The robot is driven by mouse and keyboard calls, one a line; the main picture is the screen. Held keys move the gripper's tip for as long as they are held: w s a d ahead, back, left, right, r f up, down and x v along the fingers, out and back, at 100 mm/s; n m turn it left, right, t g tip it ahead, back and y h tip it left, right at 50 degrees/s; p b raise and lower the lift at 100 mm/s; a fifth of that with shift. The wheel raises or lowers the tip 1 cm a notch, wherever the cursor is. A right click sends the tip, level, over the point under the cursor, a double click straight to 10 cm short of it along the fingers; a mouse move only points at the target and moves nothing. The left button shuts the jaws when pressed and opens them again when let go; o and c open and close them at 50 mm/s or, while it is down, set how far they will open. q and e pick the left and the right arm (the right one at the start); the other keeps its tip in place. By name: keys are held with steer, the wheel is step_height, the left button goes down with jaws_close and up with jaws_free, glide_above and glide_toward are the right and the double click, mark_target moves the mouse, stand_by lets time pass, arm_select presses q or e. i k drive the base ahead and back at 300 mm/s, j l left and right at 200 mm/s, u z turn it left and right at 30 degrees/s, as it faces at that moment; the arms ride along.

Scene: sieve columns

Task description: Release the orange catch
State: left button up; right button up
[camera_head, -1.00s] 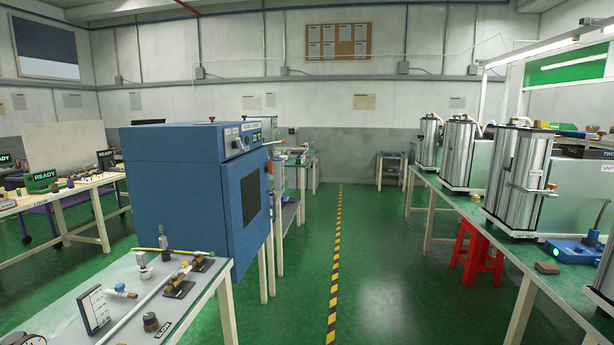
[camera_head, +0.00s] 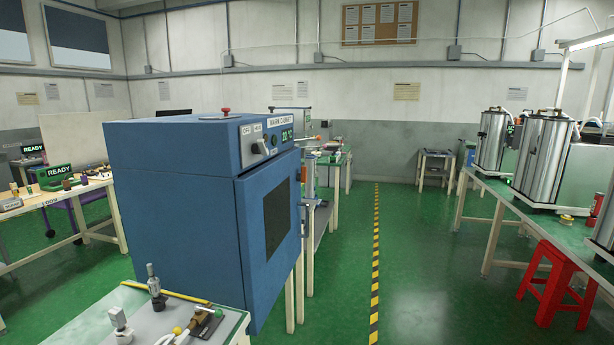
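I cannot make out an orange catch for certain. A thin orange-red piece (camera_head: 307,140) shows just past the right side of the blue warm cabinet (camera_head: 175,190), too small to identify. Steel columns stand on the right bench: a nearer one (camera_head: 542,155) and one behind it (camera_head: 492,140). No catch can be made out on them. Neither of my grippers is in view.
A bench with valves and fittings (camera_head: 165,313) is at the front left, before the cabinet. A red stool (camera_head: 553,280) stands under the right bench. Green floor with a yellow-black stripe (camera_head: 376,250) runs clear down the middle. A table with READY displays (camera_head: 58,171) is at left.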

mark_target(302, 178)
steer(key=i+l, duration=2.3)
steer(key=i+u, duration=0.05)
